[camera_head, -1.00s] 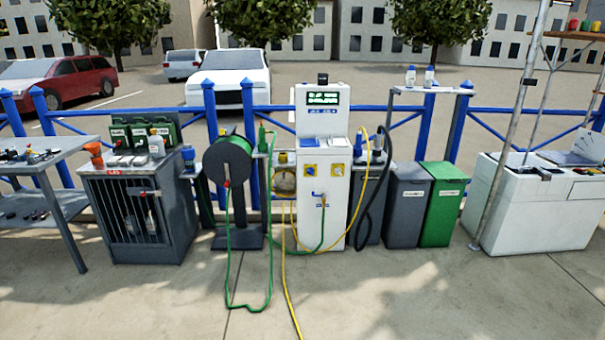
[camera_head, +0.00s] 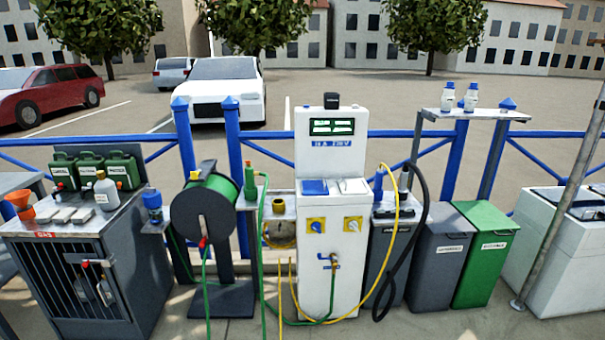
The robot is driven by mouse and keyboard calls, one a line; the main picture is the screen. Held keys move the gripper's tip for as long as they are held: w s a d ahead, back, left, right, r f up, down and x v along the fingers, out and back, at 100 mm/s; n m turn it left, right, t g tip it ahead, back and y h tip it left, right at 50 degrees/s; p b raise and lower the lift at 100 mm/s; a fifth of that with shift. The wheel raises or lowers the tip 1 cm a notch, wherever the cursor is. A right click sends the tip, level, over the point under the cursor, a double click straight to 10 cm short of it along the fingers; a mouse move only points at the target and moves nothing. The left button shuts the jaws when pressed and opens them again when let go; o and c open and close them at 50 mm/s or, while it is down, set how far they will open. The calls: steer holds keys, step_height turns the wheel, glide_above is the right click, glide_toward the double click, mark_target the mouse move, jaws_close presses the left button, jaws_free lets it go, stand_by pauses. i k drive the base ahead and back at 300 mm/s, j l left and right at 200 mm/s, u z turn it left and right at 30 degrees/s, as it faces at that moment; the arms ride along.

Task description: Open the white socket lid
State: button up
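The white socket lid (camera_head: 353,186) is on the sloped face of the white power pedestal (camera_head: 330,235), right of a blue socket lid (camera_head: 314,187). The white lid appears to lie flat and closed against the face. Below the lids are two yellow plates with knobs, and a tap lower down. A display reading "16 A 230V" is above them. My gripper does not show in this view.
A green hose reel (camera_head: 207,212) and grey gas cage (camera_head: 95,265) stand left. A yellow hose (camera_head: 395,240) and black hose (camera_head: 424,200) hang right of the pedestal. Grey (camera_head: 440,255) and green (camera_head: 486,250) bins stand further right. Blue railings (camera_head: 265,133) run behind.

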mark_target(349, 187)
steer(key=i+j, duration=0.15)
steer(key=i, duration=0.55)
steer(key=i+j, duration=0.15)
steer(key=i, duration=0.6)
